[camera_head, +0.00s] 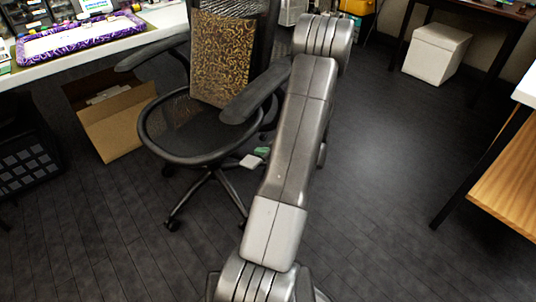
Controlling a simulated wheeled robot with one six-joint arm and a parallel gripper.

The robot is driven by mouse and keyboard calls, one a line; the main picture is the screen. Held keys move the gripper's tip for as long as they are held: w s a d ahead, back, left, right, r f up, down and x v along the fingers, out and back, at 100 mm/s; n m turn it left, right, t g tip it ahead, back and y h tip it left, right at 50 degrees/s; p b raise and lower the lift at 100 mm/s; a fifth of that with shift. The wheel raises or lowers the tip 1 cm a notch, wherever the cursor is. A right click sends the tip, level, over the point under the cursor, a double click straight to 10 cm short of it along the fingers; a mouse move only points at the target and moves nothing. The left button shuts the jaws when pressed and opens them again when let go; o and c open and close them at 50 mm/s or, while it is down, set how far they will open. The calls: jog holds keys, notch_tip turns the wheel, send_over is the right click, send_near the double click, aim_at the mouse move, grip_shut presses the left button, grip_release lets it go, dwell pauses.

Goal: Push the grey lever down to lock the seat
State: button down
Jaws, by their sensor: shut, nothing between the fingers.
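The black office chair's seat (192,137) is at centre-left, with a patterned gold-brown cushion (221,60) against its backrest. A small flat light grey piece (250,162) shows just off the seat's right edge, below the armrest; it looks like the grey lever, but its tilt is hard to tell. A small green piece (262,151) is right beside it. My arm rises through the middle of the view, to the right of both pieces. My gripper does not show.
The chair's right armrest (254,94) reaches over the area above the small pieces. A cardboard box (115,122) stands left of the chair, under the white desk (120,45). A white bin (436,54) is at the back right. Dark floor (385,170) is open to the right.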

aim_at(254, 163)
jog(key=x, duration=0.5)
jog(key=shift+f+b, duration=0.35)
jog(key=shift+f, duration=0.1)
jog(key=shift+s+d+f, duration=0.1)
jog(key=shift+d+f, duration=0.05)
jog(key=shift+f, duration=0.4)
jog(key=shift+s+d+f, duration=0.1)
jog(key=shift+f, duration=0.85)
jog(key=shift+f+b, duration=0.15)
jog(key=shift+b, duration=0.35)
